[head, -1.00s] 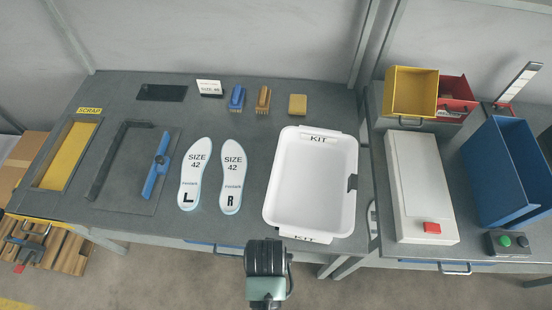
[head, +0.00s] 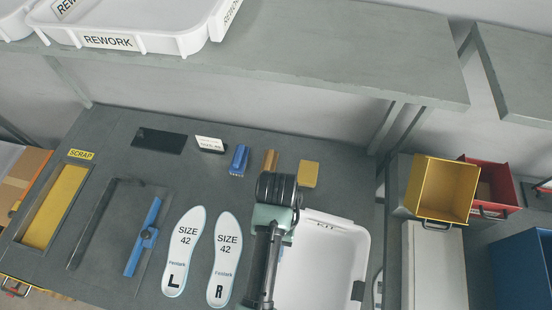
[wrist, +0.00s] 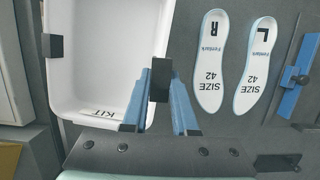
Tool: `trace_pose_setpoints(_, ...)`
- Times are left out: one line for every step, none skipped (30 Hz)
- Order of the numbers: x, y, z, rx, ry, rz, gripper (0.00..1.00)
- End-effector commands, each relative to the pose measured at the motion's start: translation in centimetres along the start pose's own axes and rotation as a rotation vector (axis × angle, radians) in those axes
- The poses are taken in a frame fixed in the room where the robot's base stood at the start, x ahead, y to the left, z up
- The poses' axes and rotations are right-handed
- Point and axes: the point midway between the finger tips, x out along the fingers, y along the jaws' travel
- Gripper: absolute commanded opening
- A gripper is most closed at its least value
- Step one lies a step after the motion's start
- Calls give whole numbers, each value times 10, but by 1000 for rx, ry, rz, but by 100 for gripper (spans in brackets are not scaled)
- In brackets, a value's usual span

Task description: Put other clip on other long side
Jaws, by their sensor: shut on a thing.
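The white kit tray (head: 330,225) stands on the bench, partly hidden behind my arm in the head view. It fills the left of the wrist view (wrist: 100,50). A black clip (head: 358,290) sits on its right long side; the same clip shows in the wrist view (wrist: 55,46) at the left rim. My gripper (wrist: 163,72), with blue fingers, is shut on the other black clip (wrist: 160,84). This held clip overlaps the tray's other long rim in the wrist view; I cannot tell whether it touches. My arm hides the gripper in the head view.
Two size 42 insoles (head: 186,250) (head: 227,255) lie close left of the tray. Brushes (head: 239,160) stand behind. A shelf (head: 330,70) with white rework trays (head: 190,40) overhangs the back.

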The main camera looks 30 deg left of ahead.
Motion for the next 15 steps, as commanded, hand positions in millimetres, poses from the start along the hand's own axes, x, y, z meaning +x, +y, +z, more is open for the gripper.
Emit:
trace_pose_setpoints(5, 0, -1, 0, -7, 0, 0)
trace_pose_setpoints(9, 0, -2, 0, -9, 0, 0)
trace_pose_setpoints(16, 0, -3, 0, -11, 0, 0)
trace_pose_setpoints(22, 0, -4, 0, -12, 1, 0)
trace_pose_setpoints(28, 0, -6, -1, -11, 1, 0)
trace_pose_setpoints(33, 0, -7, -1, -12, 1, 0)
trace_pose_setpoints(37, 0, -8, -2, -12, 1, 0)
trace_pose_setpoints(41, 0, -10, -1, -10, 1, 0)
trace_pose_setpoints(47, 0, -11, -1, -10, 0, 0)
trace_pose_setpoints(50, 0, -12, -1, -9, 0, 0)
trace_pose_setpoints(52, 0, -13, -1, -9, 0, 0)
trace_pose_setpoints(55, 0, -14, -1, -7, 0, 0)
trace_pose_setpoints(56, 0, -15, -1, -7, 0, 0)
trace_pose_setpoints(59, 0, -15, -1, -8, 0, 0)
trace_pose_setpoints(63, 0, -16, -2, -8, 0, 0)
